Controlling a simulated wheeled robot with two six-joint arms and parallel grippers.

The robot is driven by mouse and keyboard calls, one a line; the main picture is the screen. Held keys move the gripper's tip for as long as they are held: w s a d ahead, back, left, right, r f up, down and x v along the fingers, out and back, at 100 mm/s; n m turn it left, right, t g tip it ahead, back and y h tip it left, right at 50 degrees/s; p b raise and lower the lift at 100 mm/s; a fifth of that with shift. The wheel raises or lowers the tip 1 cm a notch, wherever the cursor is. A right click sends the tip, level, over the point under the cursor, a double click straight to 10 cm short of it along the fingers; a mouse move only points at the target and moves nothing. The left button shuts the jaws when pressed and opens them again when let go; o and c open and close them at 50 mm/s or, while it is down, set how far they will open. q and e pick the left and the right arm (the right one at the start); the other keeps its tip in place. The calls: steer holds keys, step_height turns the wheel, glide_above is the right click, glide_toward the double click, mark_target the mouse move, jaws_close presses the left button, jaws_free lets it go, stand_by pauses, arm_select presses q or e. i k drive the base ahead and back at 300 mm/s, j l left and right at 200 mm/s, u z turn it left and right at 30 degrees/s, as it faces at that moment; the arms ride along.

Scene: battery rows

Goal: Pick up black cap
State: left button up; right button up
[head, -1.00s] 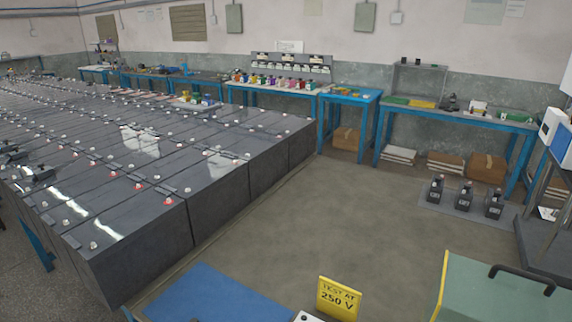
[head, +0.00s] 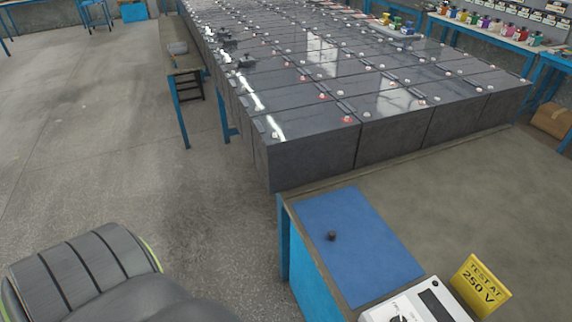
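A small black cap (head: 332,236) stands on the blue mat (head: 372,262) in the head view, right of the middle and low in the picture. The mat lies flat on a bench with blue sides (head: 314,270). Nothing covers the cap. Neither of my grippers is in view.
A tester with a dial (head: 421,303) and a yellow "TEST AT 250 V" sign (head: 481,286) are right of the mat. Rows of dark batteries (head: 310,150) begin behind the bench. A dark ribbed shape (head: 85,272) fills the lower left. Open floor (head: 110,150) lies left.

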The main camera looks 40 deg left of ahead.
mark_target(331, 234)
steer(key=u, duration=0.85)
steer(key=j+z, duration=0.2)
steer(key=j, duration=0.3)
steer(key=k, duration=0.1)
